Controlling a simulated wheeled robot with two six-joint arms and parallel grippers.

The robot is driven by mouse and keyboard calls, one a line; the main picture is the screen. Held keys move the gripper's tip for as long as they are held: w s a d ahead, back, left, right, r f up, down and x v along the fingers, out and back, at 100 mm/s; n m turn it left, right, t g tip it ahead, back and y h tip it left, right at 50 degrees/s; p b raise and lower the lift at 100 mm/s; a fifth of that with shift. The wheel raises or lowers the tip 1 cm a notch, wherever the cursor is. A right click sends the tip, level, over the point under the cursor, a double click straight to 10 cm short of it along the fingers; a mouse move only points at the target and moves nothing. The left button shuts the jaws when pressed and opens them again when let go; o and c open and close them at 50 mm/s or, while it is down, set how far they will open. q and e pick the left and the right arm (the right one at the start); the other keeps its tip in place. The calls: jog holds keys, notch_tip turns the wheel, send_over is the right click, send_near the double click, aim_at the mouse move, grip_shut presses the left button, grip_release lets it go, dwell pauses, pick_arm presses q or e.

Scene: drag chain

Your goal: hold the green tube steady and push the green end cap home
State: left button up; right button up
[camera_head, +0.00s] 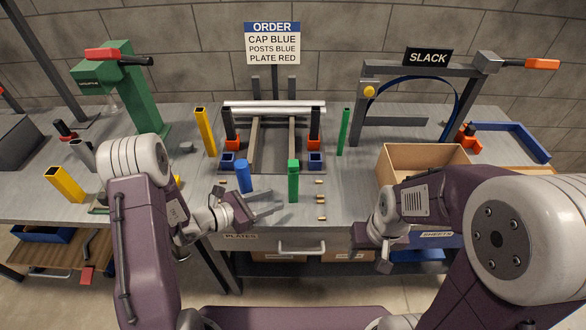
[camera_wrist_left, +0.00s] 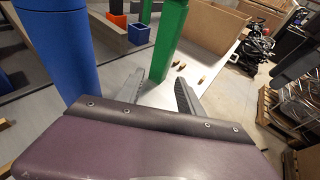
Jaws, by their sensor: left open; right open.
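A green tube (camera_head: 293,186) stands upright near the front edge of the bench. A slightly wider green piece at its top looks like the end cap (camera_head: 293,164); how deep it sits cannot be told. My left gripper (camera_head: 269,202) is open and empty, left of the tube and low, its fingers pointing towards it. In the left wrist view the green tube (camera_wrist_left: 168,45) rises just beyond the open fingers (camera_wrist_left: 160,82), and its top is out of frame. My right gripper (camera_head: 384,262) hangs in front of the bench edge, well right of the tube; its fingers are hardly visible.
A blue tube (camera_head: 243,176) stands close left of the green tube, beside my left gripper. Several small brass pieces (camera_head: 321,199) lie to the right. A second green tube (camera_head: 344,132) stands farther back. A cardboard box (camera_head: 421,155) is at the right.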

aim_at(290, 201)
pick_arm(q)
jog(key=b+x, duration=0.1)
jog(key=x, duration=0.5)
jog(key=shift+f+b, duration=0.2)
jog(key=shift+b, duration=0.2)
jog(key=shift+x, duration=0.75)
jog(key=shift+r, duration=0.1)
jog(key=shift+c, duration=0.3)
jog(key=c, duration=0.8)
